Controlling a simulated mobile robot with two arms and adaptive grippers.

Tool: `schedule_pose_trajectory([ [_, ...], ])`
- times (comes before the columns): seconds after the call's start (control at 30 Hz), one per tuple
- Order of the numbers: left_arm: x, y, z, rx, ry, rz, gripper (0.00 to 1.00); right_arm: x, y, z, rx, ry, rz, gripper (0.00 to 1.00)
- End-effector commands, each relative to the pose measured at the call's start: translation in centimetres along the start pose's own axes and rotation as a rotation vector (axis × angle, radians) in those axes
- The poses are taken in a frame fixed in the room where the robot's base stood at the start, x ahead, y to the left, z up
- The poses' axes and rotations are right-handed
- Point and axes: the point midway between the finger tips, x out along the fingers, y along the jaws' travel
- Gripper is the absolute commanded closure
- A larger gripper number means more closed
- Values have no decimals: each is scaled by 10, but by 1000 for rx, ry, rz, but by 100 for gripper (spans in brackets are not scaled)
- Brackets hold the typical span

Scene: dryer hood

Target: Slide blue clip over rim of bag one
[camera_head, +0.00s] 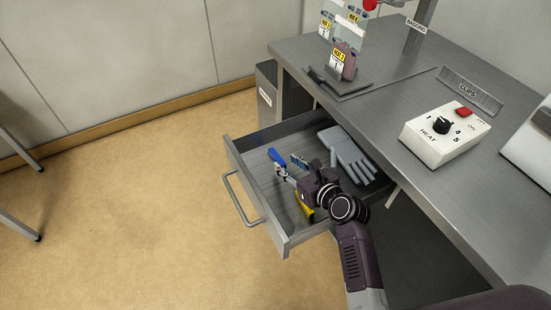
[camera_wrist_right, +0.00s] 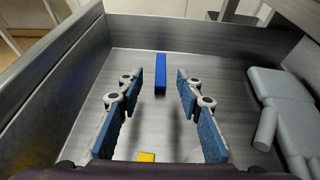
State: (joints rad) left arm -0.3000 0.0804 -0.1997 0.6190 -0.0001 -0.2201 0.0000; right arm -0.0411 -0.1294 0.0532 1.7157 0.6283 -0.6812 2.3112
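The blue clip (camera_head: 277,156) lies on the floor of the open drawer (camera_head: 236,155). In the right wrist view the blue clip (camera_wrist_right: 160,73) lies ahead of my fingertips, in line with the gap between them. My right gripper (camera_head: 288,167) is inside the drawer, fingers spread and empty; its blue-padded fingers show in the right wrist view (camera_wrist_right: 160,95). Bag one (camera_head: 345,64), clear with a purple item and a label with a 1, stands in a dark holder (camera_head: 350,84) on the table. My left gripper is out of view.
A yellow clip (camera_head: 306,210) lies in the drawer, partly hidden by my right gripper. A grey glove (camera_head: 347,157) lies on the drawer's right side.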

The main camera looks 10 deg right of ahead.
Motion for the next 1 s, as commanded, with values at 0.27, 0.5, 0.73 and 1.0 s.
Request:
schedule_pose_trajectory([
  [0.27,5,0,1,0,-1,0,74,33,-1,-4,-2,1,2,67],
  [0.5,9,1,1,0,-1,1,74,60,-2,-6,-1,1,1,67],
  [0.73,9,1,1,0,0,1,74,63,-2,-5,-1,1,0,67],
  [1.0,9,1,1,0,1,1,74,62,-2,-5,-1,1,0,91],
])
